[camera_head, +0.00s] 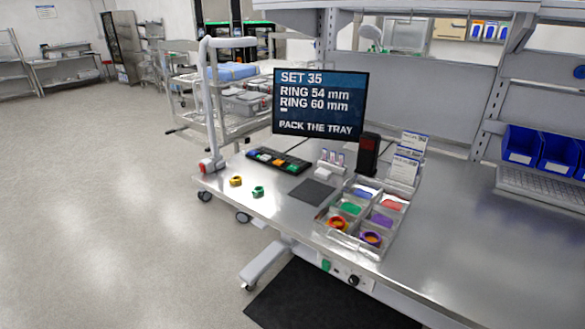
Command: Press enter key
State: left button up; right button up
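A black key strip (265,157) with several coloured keys lies near the back left of the steel table (440,260). The key labels are too small to read, so I cannot tell which one is the enter key. Behind it a screen (320,103) reads "SET 35, RING 54 mm, RING 60 mm, PACK THE TRAY", with a short white mark under the ring lines. Neither my left nor my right gripper is in view.
A yellow ring (236,181) and a green ring (258,191) lie at the table's left end. A compartmented tray (352,252) holds coloured pieces, including an orange and a purple ring. A dark pad (312,192) lies left of it. A white bent pole (204,100) rises at the left edge.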

grip_shut()
jog(key=shift+d, duration=0.15)
dwell(1.4)
